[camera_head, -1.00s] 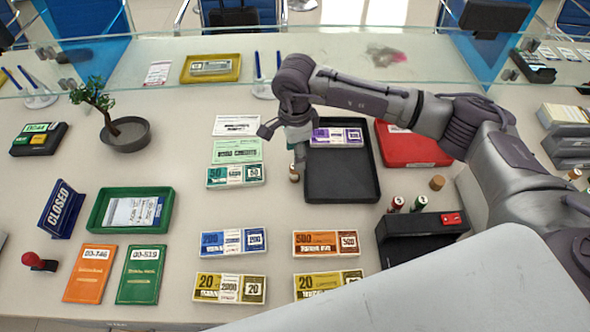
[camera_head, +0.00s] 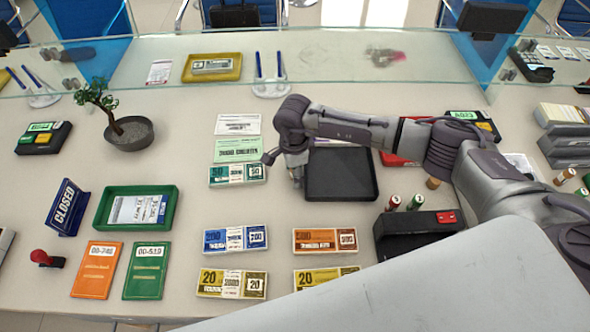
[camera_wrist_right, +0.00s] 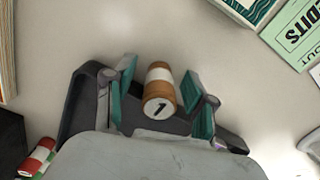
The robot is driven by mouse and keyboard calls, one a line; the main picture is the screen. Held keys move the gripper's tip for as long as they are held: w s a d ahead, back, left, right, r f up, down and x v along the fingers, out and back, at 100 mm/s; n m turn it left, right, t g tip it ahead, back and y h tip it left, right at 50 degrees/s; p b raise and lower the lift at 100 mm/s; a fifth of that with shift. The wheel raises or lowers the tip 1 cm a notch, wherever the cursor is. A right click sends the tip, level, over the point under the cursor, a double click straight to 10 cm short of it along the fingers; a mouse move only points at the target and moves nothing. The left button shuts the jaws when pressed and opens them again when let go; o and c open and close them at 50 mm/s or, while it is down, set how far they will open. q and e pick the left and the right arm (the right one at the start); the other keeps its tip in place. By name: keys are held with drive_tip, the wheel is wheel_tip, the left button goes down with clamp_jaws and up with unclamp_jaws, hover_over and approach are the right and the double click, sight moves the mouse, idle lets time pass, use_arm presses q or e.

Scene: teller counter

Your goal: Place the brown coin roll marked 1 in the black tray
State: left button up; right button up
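The brown coin roll marked 1 (camera_wrist_right: 158,92) stands between the two teal-padded fingers of my right gripper (camera_wrist_right: 163,98) in the right wrist view. A gap shows between the roll and each pad, so the gripper looks open around it. In the head view my right gripper (camera_head: 297,176) is low over the counter, just left of the black tray (camera_head: 341,196), and hides the roll. The tray's front part is bare; my arm covers its back part. My left gripper is not in view.
A teal 50 note bundle (camera_head: 237,174) lies close left of the gripper. Blue (camera_head: 235,239) and orange (camera_head: 324,240) bundles lie nearer. Right of the tray are another brown roll (camera_head: 433,182), a red-topped roll (camera_head: 394,202) and a black box (camera_head: 410,235).

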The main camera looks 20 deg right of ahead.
clamp_jaws()
drive_tip(key=shift+r, duration=0.1)
